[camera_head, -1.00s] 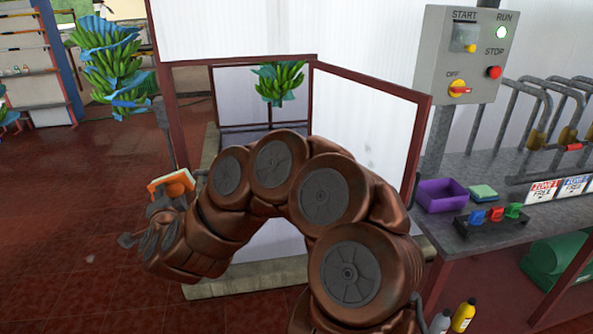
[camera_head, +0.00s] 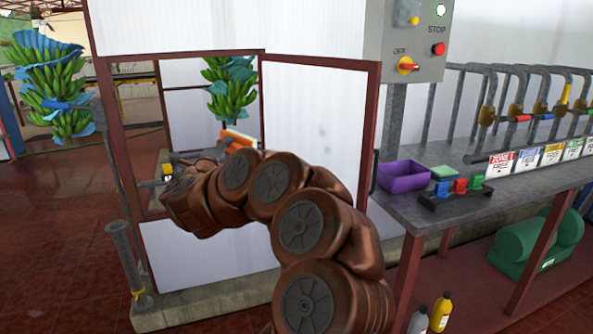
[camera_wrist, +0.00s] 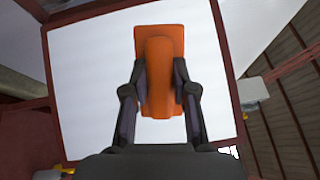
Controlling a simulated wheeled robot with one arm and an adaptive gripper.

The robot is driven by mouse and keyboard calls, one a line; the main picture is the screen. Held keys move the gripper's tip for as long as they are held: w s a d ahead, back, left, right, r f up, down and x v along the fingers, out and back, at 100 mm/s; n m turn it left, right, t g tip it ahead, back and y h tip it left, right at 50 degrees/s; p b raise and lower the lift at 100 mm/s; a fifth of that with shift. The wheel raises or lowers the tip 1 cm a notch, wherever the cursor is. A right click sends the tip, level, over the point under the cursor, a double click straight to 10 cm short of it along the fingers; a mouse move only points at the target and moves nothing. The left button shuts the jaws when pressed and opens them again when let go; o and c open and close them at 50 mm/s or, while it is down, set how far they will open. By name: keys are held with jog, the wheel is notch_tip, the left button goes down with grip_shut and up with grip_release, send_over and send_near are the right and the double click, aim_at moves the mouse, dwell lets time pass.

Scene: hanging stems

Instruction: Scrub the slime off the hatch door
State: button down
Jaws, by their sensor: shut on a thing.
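The hatch door (camera_head: 300,105) is a white panel in a dark red frame, standing open at the right of the hatch opening. Faint grey smudges (camera_head: 325,130) show on its face. My gripper (camera_head: 220,150) is shut on an orange scrubber (camera_head: 231,138) with a pale face, left of the door and in front of the opening. In the wrist view the scrubber (camera_wrist: 160,65) sits between both fingers, in front of a white framed panel (camera_wrist: 85,85) that appears to be the door. I cannot see contact there. My arm hides the door's lower left part.
A bench on the right holds a purple tray (camera_head: 404,177), a green sponge (camera_head: 444,173) and a rack of coloured clips (camera_head: 459,188). A control box (camera_head: 405,40) hangs above. Banana bunches hang at left (camera_head: 55,90) and behind the opening (camera_head: 228,90). A grey post (camera_head: 128,262) stands at front left.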

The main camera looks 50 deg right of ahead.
jog(key=s+d+f+m+g+h+b, duration=0.1)
jog(key=s+d+m+g+b, duration=0.2)
jog(key=s+d, duration=0.4)
jog(key=s+d+m+g+h+b, duration=0.2)
jog(key=s+d, duration=0.5)
jog(key=d, duration=0.6)
jog(key=shift+d+f+m+g+b, duration=0.3)
jog(key=shift+f+m+g+b, duration=0.1)
jog(key=shift+m+g+b, duration=0.6)
jog(key=shift+s+d, duration=0.2)
jog(key=shift+d, duration=0.75)
jog(key=shift+w, duration=0.15)
